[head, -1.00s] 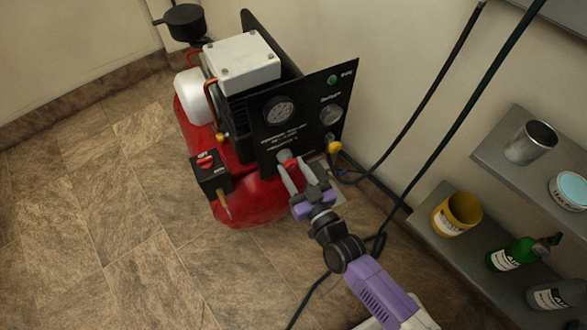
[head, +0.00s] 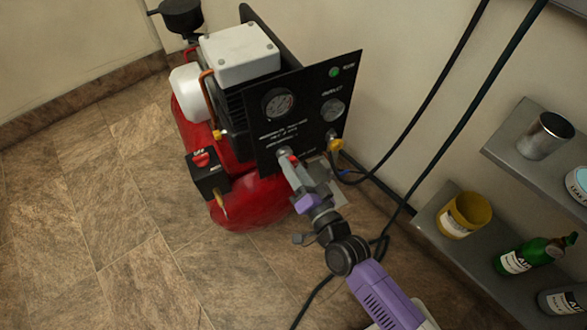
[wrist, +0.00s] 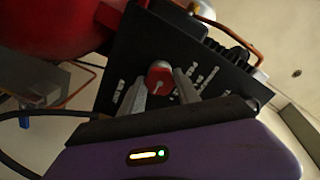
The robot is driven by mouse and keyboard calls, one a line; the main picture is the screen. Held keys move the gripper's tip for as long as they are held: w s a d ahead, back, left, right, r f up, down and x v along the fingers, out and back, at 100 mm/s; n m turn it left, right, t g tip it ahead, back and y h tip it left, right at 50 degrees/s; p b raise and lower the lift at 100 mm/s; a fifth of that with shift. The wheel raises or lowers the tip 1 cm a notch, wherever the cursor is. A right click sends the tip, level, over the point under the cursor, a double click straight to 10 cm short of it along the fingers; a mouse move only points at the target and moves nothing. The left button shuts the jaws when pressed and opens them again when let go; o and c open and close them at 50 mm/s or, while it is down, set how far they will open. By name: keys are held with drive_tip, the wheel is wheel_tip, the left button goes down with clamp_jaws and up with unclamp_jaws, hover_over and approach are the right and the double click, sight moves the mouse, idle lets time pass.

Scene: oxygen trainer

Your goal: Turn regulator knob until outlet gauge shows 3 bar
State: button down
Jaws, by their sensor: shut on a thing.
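The regulator knob, with a red face and grey rim, sits low on the black panel (head: 262,145) of the red compressor. In the wrist view the knob (wrist: 159,77) is between my two grey fingers. In the head view my gripper (head: 291,163) is shut on the knob and hides most of it. Two round gauges are on the panel: a larger one (head: 278,103) at upper left and a smaller one (head: 332,109) under a green light, beside the outlet lettering. The needle readings are too small to tell.
A box with a red switch (head: 201,160) is on the compressor's left. A yellow fitting (head: 335,144) with a black hose is right of my gripper. Shelves at right hold a metal cup (head: 547,137), a yellow pot (head: 463,215) and a green bottle (head: 532,255). Floor at left is clear.

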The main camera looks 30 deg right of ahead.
drive_tip(key=shift+f+m+b, duration=0.1)
drive_tip(key=shift+m+b, duration=0.2)
drive_tip(key=shift+m, duration=0.5)
drive_tip(key=c, duration=0.9)
unclamp_jaws()
drive_tip(key=s, duration=0.8)
drive_tip(key=shift+p, duration=0.35)
drive_tip(key=shift+w, duration=0.1)
